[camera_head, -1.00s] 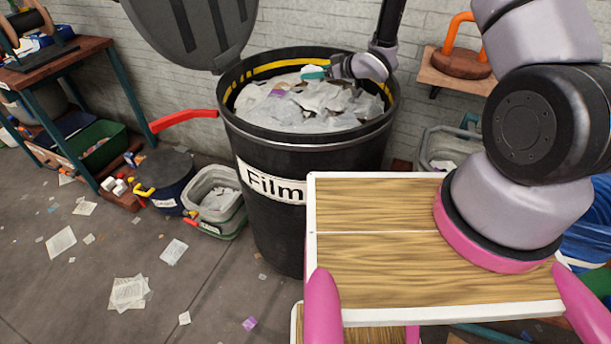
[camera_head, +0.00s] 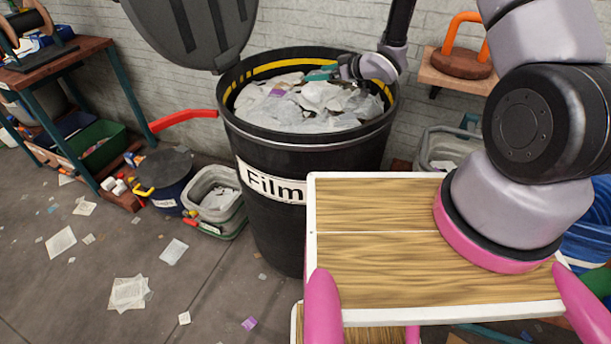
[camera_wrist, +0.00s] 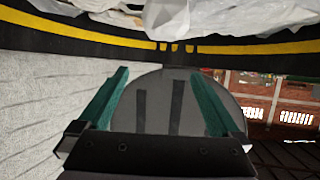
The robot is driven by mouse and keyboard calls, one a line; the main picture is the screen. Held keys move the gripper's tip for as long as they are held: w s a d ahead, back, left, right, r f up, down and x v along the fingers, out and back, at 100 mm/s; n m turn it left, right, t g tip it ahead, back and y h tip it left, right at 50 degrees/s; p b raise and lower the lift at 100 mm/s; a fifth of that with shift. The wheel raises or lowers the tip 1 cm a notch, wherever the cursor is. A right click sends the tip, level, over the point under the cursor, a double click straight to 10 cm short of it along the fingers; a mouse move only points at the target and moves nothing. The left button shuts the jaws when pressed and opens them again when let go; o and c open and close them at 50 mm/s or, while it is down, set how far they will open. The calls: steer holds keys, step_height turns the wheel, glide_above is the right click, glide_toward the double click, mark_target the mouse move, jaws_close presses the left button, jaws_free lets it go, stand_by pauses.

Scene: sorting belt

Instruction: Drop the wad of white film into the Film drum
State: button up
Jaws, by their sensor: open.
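The Film drum (camera_head: 300,160) is a large black drum with a yellow band inside its rim and a white "Film" label. It is heaped with pale crumpled film. A bright white wad (camera_head: 322,94) rests on the heap, though its edges blend with the film around it. A white piece, likely this wad, hangs at the top of the wrist view (camera_wrist: 166,20). My gripper (camera_head: 322,73) is over the back right of the drum mouth, with teal fingers partly hidden by my wrist. In the wrist view my gripper (camera_wrist: 160,75) is open, with nothing between its fingers.
The drum's dark lid (camera_head: 195,30) stands open at the back left. A red handle (camera_head: 183,118) sticks out left of the drum. A wall shelf (camera_head: 455,75) with an orange-handled object is close on the right. A grey bin (camera_head: 215,195) and scattered papers are on the floor.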

steer(key=v, duration=0.8)
